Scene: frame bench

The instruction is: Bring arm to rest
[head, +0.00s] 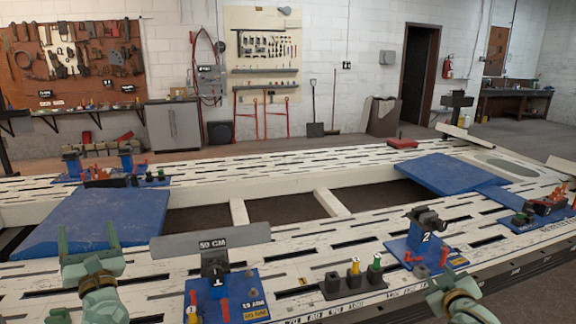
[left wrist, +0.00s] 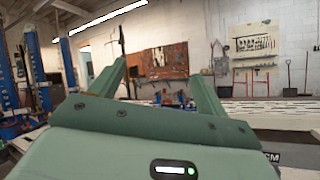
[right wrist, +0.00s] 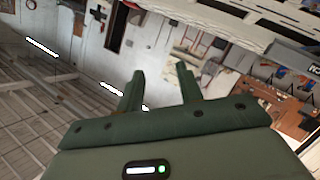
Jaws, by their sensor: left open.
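My left gripper (head: 87,238) is at the lower left of the head view, its two green fingers pointing up and spread apart with nothing between them. The left wrist view shows the same open, empty fingers (left wrist: 157,75), with the far wall and tool boards behind. My right gripper (head: 432,272) is at the lower right of the head view, over the front of the white slotted bench (head: 130,287). In the right wrist view its fingers (right wrist: 158,75) stand apart with no object between them. That view is strongly tilted.
A clamp with a grey "50 CM" bar (head: 203,242) stands between the grippers. Beside it are a holder with colored plugs (head: 354,286) and a blue-based clamp marked 2 (head: 426,238). Blue plates (head: 95,221) lie on the bench. Open gaps show between the bench's beams.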

